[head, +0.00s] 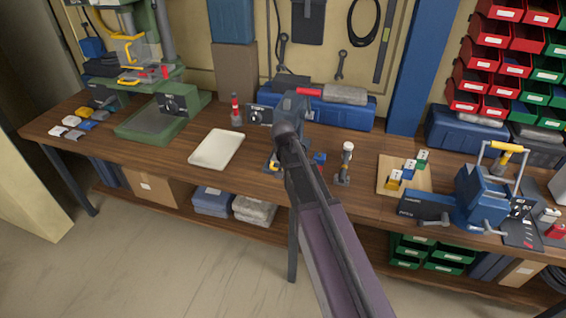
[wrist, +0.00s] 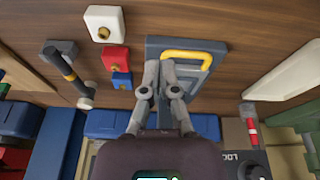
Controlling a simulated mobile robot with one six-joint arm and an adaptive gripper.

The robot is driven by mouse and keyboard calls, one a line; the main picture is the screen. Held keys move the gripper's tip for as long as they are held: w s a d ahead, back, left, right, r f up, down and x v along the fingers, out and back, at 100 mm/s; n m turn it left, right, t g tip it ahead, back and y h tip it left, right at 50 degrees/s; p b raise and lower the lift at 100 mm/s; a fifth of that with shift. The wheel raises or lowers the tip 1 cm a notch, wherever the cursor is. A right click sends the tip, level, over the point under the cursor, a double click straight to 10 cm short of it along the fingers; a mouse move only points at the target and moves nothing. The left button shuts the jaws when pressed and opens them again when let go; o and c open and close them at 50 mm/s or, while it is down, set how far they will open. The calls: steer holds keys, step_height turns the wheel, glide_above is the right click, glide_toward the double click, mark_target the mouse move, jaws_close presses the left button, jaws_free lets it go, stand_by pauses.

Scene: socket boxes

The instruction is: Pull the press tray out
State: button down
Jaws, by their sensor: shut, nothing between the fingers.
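The press tray (wrist: 205,47) is a blue-grey, flat piece with a yellow bar handle (wrist: 190,57), at the top middle of the wrist view. In the head view its yellow handle (head: 273,164) shows just left of my arm, and the rest is mostly hidden behind the arm. My gripper (wrist: 158,72) is shut and empty. In the head view my arm hides the fingers.
Close by stand a white block (wrist: 105,22), a red block (wrist: 115,59), a blue block (wrist: 121,80) and a post with a white knob (head: 345,160).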

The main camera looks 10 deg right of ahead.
steer(key=w+a+r+m+t, duration=0.1)
steer(key=w, duration=0.6)
steer(key=shift+w, duration=0.1)
steer(key=b+x, duration=0.4)
steer(key=x, duration=0.1)
steer(key=b+x, duration=0.5)
steer(key=shift+d, duration=0.2)
stand_by(0.4)
steer(key=shift+r, duration=0.1)
steer(key=s+a, duration=0.2)
steer(key=s, duration=0.1)
steer(key=s+a, duration=0.1)
steer(key=s, duration=0.3)
steer(key=s+a, duration=0.2)
steer(key=s, duration=0.2)
steer(key=shift+a, duration=0.35)
steer(key=shift+r, duration=0.1)
